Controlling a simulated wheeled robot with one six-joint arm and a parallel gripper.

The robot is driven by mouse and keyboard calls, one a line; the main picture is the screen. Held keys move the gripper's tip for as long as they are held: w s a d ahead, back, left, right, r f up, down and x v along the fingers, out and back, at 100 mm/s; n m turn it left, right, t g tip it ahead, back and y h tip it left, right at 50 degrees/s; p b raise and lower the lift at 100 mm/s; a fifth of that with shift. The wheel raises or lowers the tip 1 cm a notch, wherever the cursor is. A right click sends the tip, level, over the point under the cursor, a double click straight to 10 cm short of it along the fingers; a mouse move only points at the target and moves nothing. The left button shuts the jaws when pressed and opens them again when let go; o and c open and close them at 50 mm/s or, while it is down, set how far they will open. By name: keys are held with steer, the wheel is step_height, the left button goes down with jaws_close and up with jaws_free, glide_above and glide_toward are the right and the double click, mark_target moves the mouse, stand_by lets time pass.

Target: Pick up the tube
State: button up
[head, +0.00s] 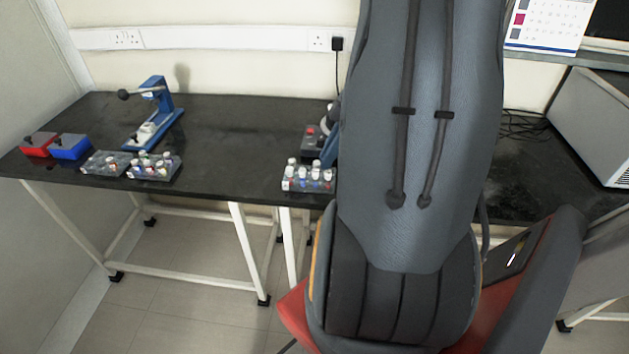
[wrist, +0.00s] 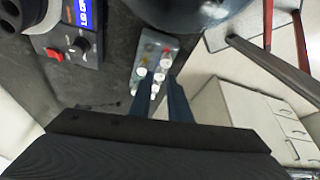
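A grey rack of white-capped tubes (head: 308,184) stands at the table's front edge, just left of my arm in the head view. The wrist view shows a rack (wrist: 150,48) with several white-capped tubes (wrist: 158,76) near my fingertips. My gripper (wrist: 157,92) is open, its two dark fingers apart on either side of the nearest white caps. I cannot tell how far the fingertips are from the caps, or which tube is the one named. My arm hides the gripper in the head view.
Two more racks (head: 105,163) (head: 153,167), a blue device (head: 155,115), a red box (head: 38,145) and a blue box (head: 71,147) are at the left. A device with a display and red switch (wrist: 70,48) lies left of the rack. The table's middle (head: 235,150) is clear.

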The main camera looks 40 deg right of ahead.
mark_target(317, 171)
steer(key=b+x, duration=0.2)
steer(key=x, duration=0.3)
steer(key=shift+w+a, duration=0.2)
steer(key=shift+a, duration=0.1)
jaws_close()
